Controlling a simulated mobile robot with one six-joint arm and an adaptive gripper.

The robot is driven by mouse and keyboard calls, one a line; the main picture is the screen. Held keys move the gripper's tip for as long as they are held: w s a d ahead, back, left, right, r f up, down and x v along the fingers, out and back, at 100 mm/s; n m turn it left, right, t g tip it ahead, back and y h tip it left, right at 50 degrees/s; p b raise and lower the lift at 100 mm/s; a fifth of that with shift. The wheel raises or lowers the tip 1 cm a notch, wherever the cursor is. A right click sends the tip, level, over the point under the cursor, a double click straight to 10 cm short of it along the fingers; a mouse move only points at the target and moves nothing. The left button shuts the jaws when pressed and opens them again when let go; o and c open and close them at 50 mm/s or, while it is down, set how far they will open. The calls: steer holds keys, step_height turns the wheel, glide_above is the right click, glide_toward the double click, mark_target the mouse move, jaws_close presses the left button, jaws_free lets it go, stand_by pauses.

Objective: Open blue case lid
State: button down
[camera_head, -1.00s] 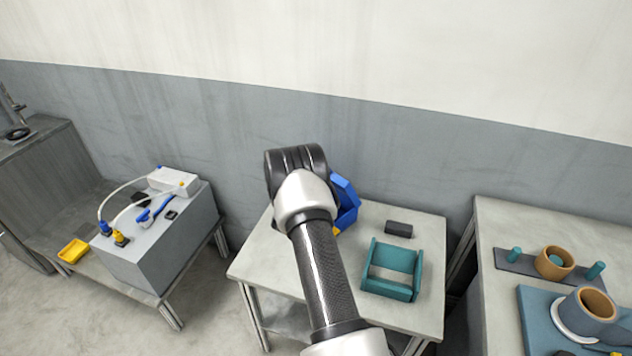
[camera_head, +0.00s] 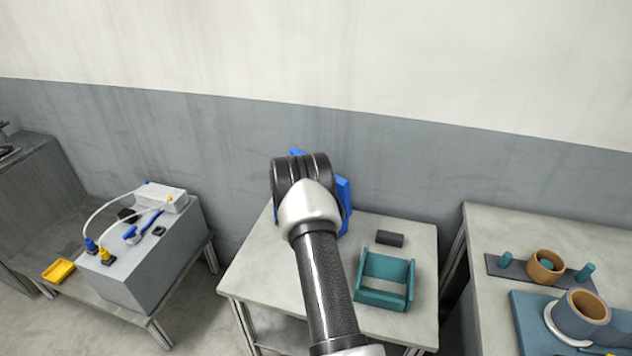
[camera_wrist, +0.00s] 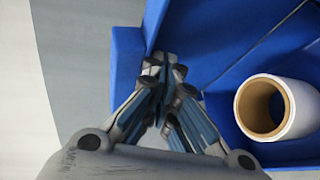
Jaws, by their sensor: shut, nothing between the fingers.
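The blue case (camera_head: 344,205) stands on the middle table, mostly hidden behind my arm in the head view. A bit of blue also shows above my wrist, likely its lid. In the wrist view the blue case (camera_wrist: 215,60) fills the upper right, with a raised blue wall at the left and a wide blue panel beyond. My gripper (camera_wrist: 160,65) is shut and empty, its fingertips over the blue wall near the corner; I cannot tell if they touch it. A white roll with a tan inside (camera_wrist: 295,108) lies in the case, right of my fingers.
A teal cradle (camera_head: 385,295) and a dark block (camera_head: 390,239) sit on the middle table (camera_head: 270,262), right of my arm. The right table holds tan rings (camera_head: 588,306). A grey box with cables (camera_head: 160,255) and a yellow tray (camera_head: 59,271) stand left.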

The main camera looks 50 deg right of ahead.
steer(key=shift+s+d+r+b, duration=0.15)
steer(key=shift+d+b, duration=0.4)
steer(key=shift+d, duration=0.8)
steer(key=shift+s+d+r+b, duration=0.15)
steer(key=shift+d+b, duration=0.4)
steer(key=shift+d, duration=0.8)
steer(key=shift+d+f+b, duration=0.2)
steer(key=shift+d+b, duration=0.4)
steer(key=shift+d, duration=0.2)
steer(key=shift+s+a+p, duration=0.1)
steer(key=shift+a+p, duration=0.25)
steer(key=shift+a, duration=0.05)
steer(key=w+a+f+p+v, duration=0.1)
steer(key=f+p+v, duration=0.1)
steer(key=v, duration=0.9)
steer(key=shift+a+p, duration=0.2)
steer(key=shift+p, duration=0.7)
steer(key=shift+s, duration=0.15)
